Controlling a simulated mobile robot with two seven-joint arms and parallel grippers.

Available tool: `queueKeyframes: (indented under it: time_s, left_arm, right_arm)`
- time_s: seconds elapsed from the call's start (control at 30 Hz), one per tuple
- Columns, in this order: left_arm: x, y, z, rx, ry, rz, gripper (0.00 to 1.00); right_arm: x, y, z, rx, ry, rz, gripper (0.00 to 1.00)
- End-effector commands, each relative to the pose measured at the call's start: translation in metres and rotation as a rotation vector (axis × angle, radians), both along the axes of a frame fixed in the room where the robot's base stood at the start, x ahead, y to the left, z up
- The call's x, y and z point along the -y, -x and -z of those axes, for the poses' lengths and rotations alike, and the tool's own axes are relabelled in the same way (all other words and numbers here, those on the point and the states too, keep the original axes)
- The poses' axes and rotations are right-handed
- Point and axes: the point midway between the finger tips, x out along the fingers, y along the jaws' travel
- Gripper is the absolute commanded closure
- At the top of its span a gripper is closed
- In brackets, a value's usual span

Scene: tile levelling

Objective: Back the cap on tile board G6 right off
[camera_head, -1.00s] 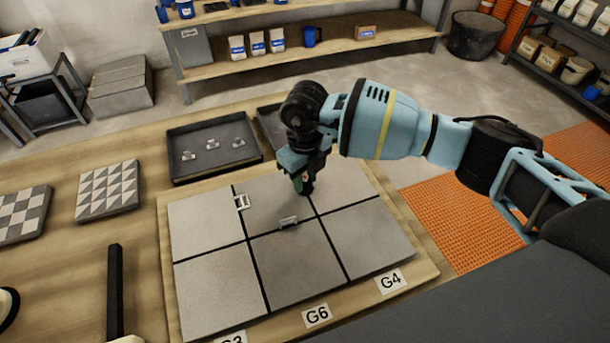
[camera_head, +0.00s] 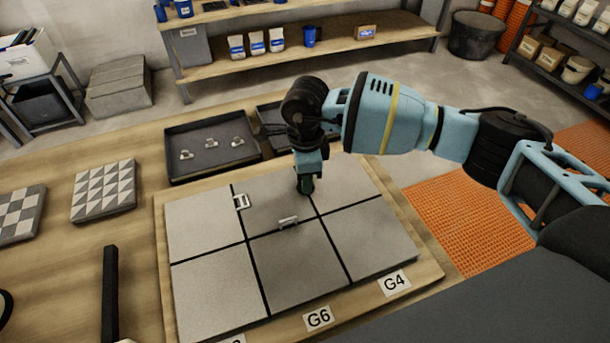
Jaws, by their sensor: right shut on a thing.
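The tile board (camera_head: 200,273) carries grey tiles in two rows with dark joints, and the label G6 (camera_head: 318,318) lies at its front edge. My right gripper (camera_head: 305,185) points down over the joint between the back middle and back right tiles. It is shut on a small dark green cap (camera_head: 306,187), which is low at the tile surface. I cannot tell whether the cap is still on its stem, as the gripper hides its upper part. Pale clips sit on the joints, one at the left (camera_head: 241,202) and one in the middle (camera_head: 288,221). My left gripper is not in view.
A dark tray (camera_head: 180,133) with several pale clips stands behind the board, and another tray (camera_head: 272,113) is partly behind my right arm. Patterned sample tiles (camera_head: 104,191) lie at the left.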

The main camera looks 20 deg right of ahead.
Motion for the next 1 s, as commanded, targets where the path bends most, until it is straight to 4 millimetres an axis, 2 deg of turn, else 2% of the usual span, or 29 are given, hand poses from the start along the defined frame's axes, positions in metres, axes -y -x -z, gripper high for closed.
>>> queueKeyframes:
  time_s: [0.63, 1.0]
  left_arm:
    - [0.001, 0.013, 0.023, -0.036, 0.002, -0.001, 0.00]
    - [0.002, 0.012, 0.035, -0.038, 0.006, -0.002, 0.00]
  right_arm:
    - [0.000, 0.000, 0.003, -0.001, 0.000, -0.615, 0.95]
    - [0.000, 0.000, 0.003, -0.002, 0.000, -0.965, 0.95]
